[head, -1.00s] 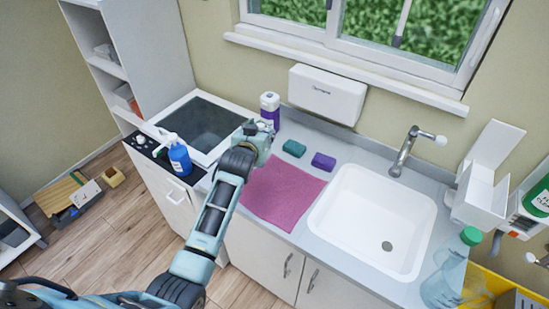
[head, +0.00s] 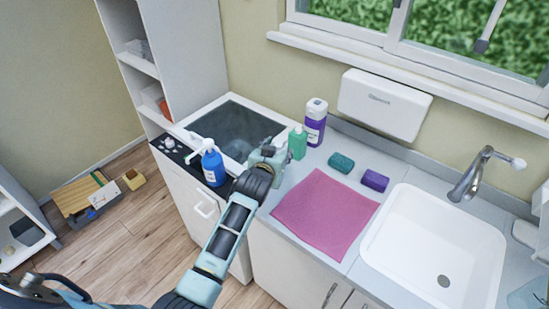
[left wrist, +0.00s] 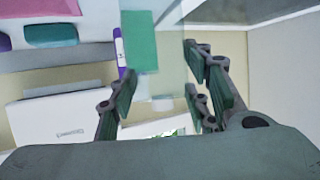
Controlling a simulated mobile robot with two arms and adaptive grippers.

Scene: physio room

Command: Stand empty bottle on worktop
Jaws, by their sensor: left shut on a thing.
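My left gripper (head: 272,150) is over the back left of the grey worktop (head: 345,160), left of the purple-labelled bottle. It is shut on a translucent bottle with a green label (left wrist: 142,42), which shows between the fingers in the left wrist view. A green bottle shape (head: 298,143) shows just right of the gripper in the head view, upright or nearly so. The fingertips are mostly hidden there. I cannot tell whether the bottle's base touches the worktop. My right gripper is not in view.
A purple-labelled white bottle (head: 315,122) stands close behind. Green (head: 341,163) and purple (head: 375,180) sponges lie to the right, with a pink cloth (head: 325,213) in front and a sink (head: 435,245) beyond. A blue pump bottle (head: 213,165) stands left, by a dark-panelled white frame (head: 232,125).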

